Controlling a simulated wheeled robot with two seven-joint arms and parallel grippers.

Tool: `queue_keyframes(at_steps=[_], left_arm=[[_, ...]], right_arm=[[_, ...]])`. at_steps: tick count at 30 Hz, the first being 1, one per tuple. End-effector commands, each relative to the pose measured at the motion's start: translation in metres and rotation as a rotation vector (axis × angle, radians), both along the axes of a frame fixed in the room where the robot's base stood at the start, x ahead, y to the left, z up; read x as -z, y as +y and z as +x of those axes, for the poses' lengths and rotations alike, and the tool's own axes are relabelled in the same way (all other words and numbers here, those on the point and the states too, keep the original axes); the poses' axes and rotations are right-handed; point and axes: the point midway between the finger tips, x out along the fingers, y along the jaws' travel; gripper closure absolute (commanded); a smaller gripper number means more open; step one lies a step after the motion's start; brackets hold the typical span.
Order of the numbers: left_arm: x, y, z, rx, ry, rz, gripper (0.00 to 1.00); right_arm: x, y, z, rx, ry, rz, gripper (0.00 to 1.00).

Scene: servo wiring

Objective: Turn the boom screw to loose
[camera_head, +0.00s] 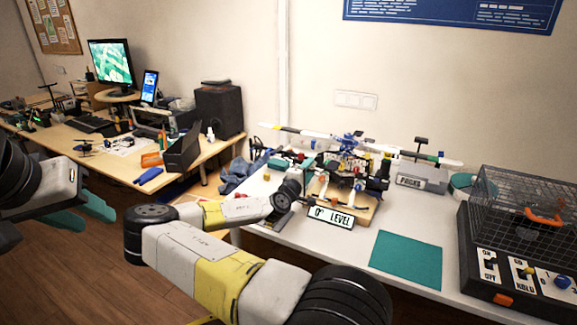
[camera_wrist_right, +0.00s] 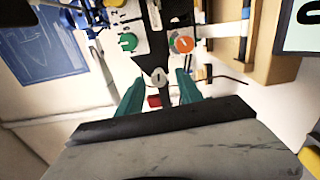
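The helicopter model (camera_head: 352,160) stands on a wooden stand (camera_head: 345,206) on the white table, behind the "0° LEVEL" sign (camera_head: 331,217). My right gripper (camera_wrist_right: 160,77) is at the near left side of the model. Its teal fingers are apart, with a small grey slotted screw head (camera_wrist_right: 159,75) showing between and just beyond the tips. I cannot tell whether this is the boom screw. A green knob (camera_wrist_right: 128,42) and an orange knob (camera_wrist_right: 184,43) sit beyond it on a pale plate. In the head view my right wrist hides the fingers. My left gripper (camera_head: 82,210) is open and empty, far from the model.
A teal mat (camera_head: 406,259) lies on the table's clear front part. A wire cage (camera_head: 525,205) and a switch panel (camera_head: 530,280) are at the right. A grey "PULSE" box (camera_head: 422,178) stands behind. A wooden desk (camera_head: 110,165) is at the left.

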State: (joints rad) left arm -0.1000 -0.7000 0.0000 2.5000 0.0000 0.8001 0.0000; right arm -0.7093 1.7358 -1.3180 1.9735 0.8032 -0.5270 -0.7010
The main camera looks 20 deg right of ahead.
Motion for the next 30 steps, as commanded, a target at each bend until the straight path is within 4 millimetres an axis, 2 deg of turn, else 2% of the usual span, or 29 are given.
queue_keyframes(at_steps=[10, 21, 30], left_arm=[[0.0, 0.0, 0.0, 0.0, 0.0, 0.0, 0.64], [0.0, 0.0, 0.0, 0.0, 0.0, 0.0, 0.64], [0.0, 0.0, 0.0, 0.0, 0.0, 0.0, 0.64]], right_arm=[[-0.001, 0.004, -0.002, -0.002, -0.002, -0.001, 0.58], [-0.001, 0.049, -0.04, -0.004, 0.0, -0.002, 0.58], [-0.001, 0.06, -0.051, -0.001, -0.001, 0.0, 0.58]])
